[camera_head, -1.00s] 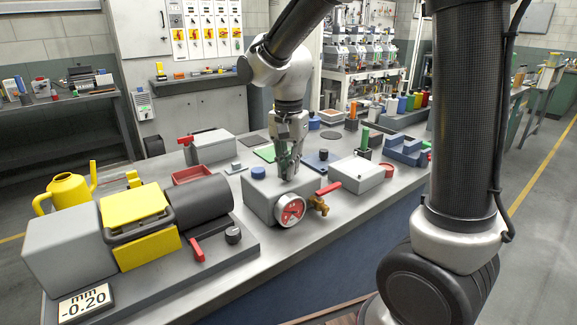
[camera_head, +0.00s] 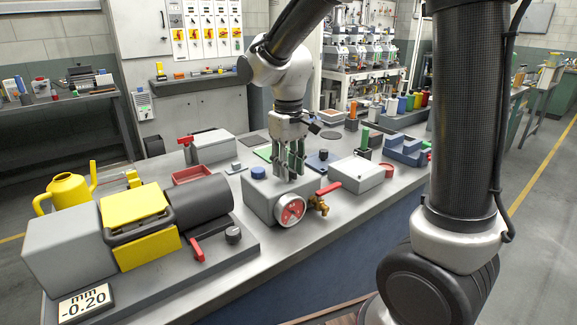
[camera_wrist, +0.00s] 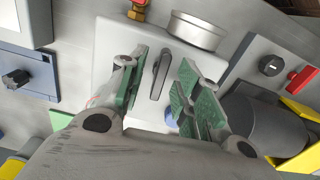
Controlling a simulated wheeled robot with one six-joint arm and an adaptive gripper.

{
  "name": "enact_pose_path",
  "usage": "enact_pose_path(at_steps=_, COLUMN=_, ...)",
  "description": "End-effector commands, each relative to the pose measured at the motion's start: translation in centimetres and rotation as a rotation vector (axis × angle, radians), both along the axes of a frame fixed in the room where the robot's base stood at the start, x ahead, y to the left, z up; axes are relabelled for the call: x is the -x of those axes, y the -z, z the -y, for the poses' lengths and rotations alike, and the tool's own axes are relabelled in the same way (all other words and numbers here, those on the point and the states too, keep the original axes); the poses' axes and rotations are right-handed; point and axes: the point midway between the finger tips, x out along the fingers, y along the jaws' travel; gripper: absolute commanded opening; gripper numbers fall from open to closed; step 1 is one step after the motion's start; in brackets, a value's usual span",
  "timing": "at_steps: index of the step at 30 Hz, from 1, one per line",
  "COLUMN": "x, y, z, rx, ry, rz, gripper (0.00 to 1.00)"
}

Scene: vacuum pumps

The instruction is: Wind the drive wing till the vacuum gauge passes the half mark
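The grey pump box (camera_head: 261,203) stands on the bench with the round vacuum gauge (camera_head: 289,211) on its front. The gauge has a red and white face; its needle is too small to read. The drive wing, a dark narrow bar (camera_wrist: 160,73), stands on the box top in the wrist view. My gripper (camera_head: 289,172) points down over the box. The gauge rim also shows in the wrist view (camera_wrist: 194,31).
A brass valve with a red lever (camera_head: 329,188) sits right of the gauge. A blue knob (camera_head: 258,173) is on the box's left. A yellow and grey machine (camera_head: 137,220) stands left, a pale box (camera_head: 356,174) right. The bench front is clear.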

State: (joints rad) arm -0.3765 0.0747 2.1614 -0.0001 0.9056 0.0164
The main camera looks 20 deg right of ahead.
Motion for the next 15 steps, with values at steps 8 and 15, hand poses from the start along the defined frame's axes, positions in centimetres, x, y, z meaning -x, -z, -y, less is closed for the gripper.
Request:
enact_pose_path(at_steps=8, x=0.0, y=-0.8, z=0.0, rx=0.0, ry=0.001, rz=0.001, gripper=0.33)
enact_pose_path(at_steps=15, x=0.0, y=-1.8, z=0.0, rx=0.0, ry=0.001, rz=0.001, gripper=0.33)
